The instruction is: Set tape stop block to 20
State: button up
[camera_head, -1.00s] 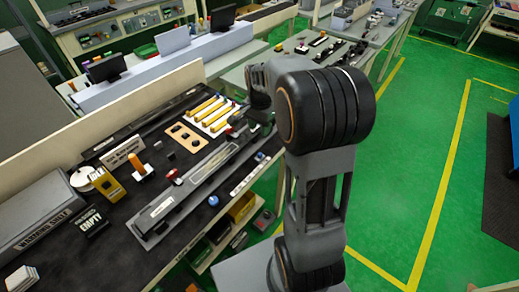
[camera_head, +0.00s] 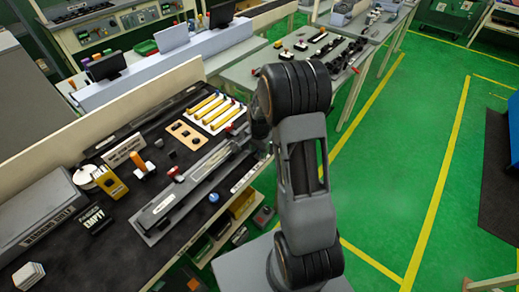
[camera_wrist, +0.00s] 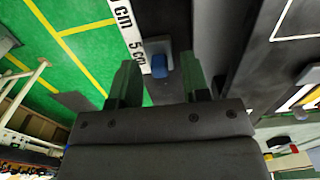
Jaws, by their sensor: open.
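The stop block (camera_wrist: 156,46) is a small grey block with a blue knob (camera_wrist: 159,66), beside a white printed tape (camera_wrist: 128,25) reading "5 cm" in the wrist view. In the head view the blue knob (camera_head: 213,197) shows near the bench's front edge, and the white tape strip (camera_head: 244,178) lies to its right. My gripper (camera_wrist: 161,82) is open and empty. In the wrist view the knob appears between its two dark fingers, but I cannot tell the gap to it. My arm hides the gripper in the head view.
A long grey rail fixture (camera_head: 160,208) with a red knob (camera_head: 174,171) lies behind the stop block. Yellow bars (camera_head: 212,108), a tan holed plate (camera_head: 187,134) and an orange-handled piece (camera_head: 138,161) stand farther back. Green floor (camera_head: 385,200) is open to the right.

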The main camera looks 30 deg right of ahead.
jog(key=shift+f, duration=0.1)
grip_shut()
dwell(0.4)
